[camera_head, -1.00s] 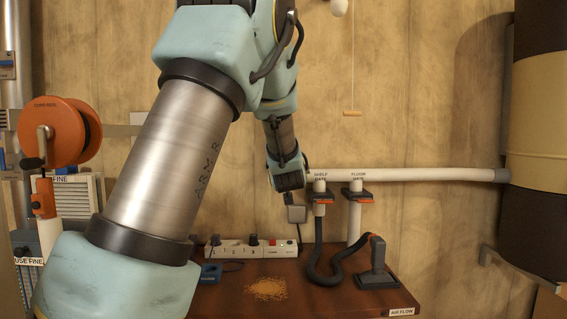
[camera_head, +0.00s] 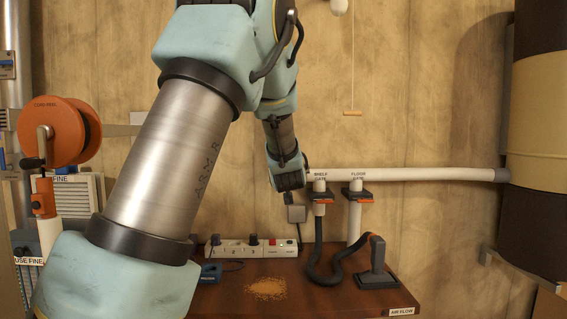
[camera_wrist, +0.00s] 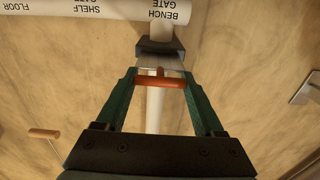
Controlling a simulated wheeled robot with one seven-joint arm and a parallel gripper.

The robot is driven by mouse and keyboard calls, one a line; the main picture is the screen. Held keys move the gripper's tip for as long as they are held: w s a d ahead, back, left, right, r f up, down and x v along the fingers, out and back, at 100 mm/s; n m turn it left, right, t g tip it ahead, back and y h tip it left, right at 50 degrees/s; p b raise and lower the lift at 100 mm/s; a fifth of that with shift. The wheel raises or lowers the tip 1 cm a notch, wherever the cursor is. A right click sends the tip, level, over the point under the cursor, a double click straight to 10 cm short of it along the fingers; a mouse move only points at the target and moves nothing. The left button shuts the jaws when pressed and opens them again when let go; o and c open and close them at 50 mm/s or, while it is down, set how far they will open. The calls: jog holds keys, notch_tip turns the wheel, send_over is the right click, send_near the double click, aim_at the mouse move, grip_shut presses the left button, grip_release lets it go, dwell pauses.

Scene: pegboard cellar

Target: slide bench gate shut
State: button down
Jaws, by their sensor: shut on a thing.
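The bench gate (camera_wrist: 160,48) is a dark block on a white pipe under the label "BENCH GATE" in the wrist view, which looks upside down. A pale slide plate (camera_wrist: 160,65) sticks out of the block, with an orange handle bar (camera_wrist: 160,83) at its end. My gripper (camera_wrist: 160,79) has its two green fingers at the two ends of the handle, shut on it. Some of the plate shows between block and handle. In the head view my arm hides the bench gate and my gripper's fingers.
The shelf gate (camera_head: 320,195) and floor gate (camera_head: 356,195) hang on the white pipe (camera_head: 430,174) to the right. A bench (camera_head: 330,300) below holds a power strip (camera_head: 245,248), sawdust (camera_head: 266,288) and a hose nozzle (camera_head: 377,265). An orange reel (camera_head: 60,132) is at left.

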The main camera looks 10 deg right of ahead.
jog(key=w+b, duration=0.1)
jog(key=w, duration=0.1)
jog(key=w+d, duration=0.1)
jog(key=w, duration=0.2)
jog(key=shift+w+r+b, duration=0.15)
jog(key=shift+w+b, duration=0.15)
jog(key=shift+b, duration=0.1)
jog(key=shift+c, duration=0.2)
grip_release()
jog(key=shift+o, duration=0.2)
jog(key=shift+s, duration=0.2)
jog(key=s+a+b, duration=0.2)
jog(key=s+b, duration=0.1)
jog(key=s, duration=0.7)
jog(key=shift+s, duration=0.15)
